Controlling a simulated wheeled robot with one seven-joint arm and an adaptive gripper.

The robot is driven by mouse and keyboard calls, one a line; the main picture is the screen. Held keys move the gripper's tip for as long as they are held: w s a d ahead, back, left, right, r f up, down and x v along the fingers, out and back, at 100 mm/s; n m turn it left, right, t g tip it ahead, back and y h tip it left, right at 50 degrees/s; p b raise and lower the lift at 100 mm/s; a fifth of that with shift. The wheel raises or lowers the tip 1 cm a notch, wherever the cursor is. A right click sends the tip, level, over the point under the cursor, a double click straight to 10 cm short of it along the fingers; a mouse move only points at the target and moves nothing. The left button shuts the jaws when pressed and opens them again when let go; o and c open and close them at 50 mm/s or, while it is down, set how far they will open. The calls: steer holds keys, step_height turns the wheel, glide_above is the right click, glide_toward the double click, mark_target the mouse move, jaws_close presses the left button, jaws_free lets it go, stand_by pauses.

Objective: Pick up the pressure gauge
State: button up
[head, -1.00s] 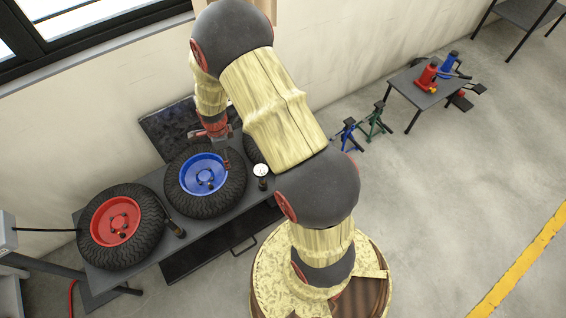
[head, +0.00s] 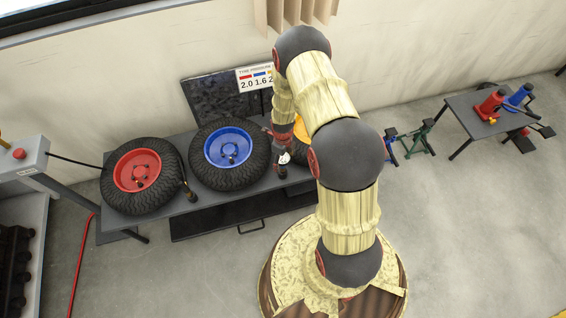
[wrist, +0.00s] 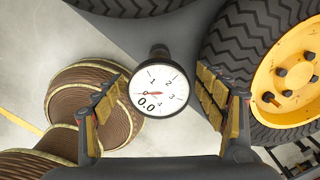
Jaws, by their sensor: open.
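The pressure gauge (wrist: 158,88) has a round white dial, a red needle and a black body. In the wrist view it sits between the two open fingers of my gripper (wrist: 158,98), with a gap visible on each side. Its dial reads 0.0. In the head view the gauge (head: 284,158) shows as a small white disc at the bench edge, partly covered by my gripper (head: 283,146). I cannot tell from these views how far down the fingers reach along the gauge.
A yellow-rimmed wheel (wrist: 285,75) stands close to the right finger. On the bench (head: 207,199) lie a blue-rimmed wheel (head: 229,146) and a red-rimmed wheel (head: 138,171). A tyre pressure sign (head: 255,79) stands behind. Jack stands (head: 418,140) are on the floor to the right.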

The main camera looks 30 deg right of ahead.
step_height(320, 180, down, 3)
steer(key=shift+r+b, duration=0.15)
steer(key=shift+b, duration=0.2)
steer(key=c, duration=1.5)
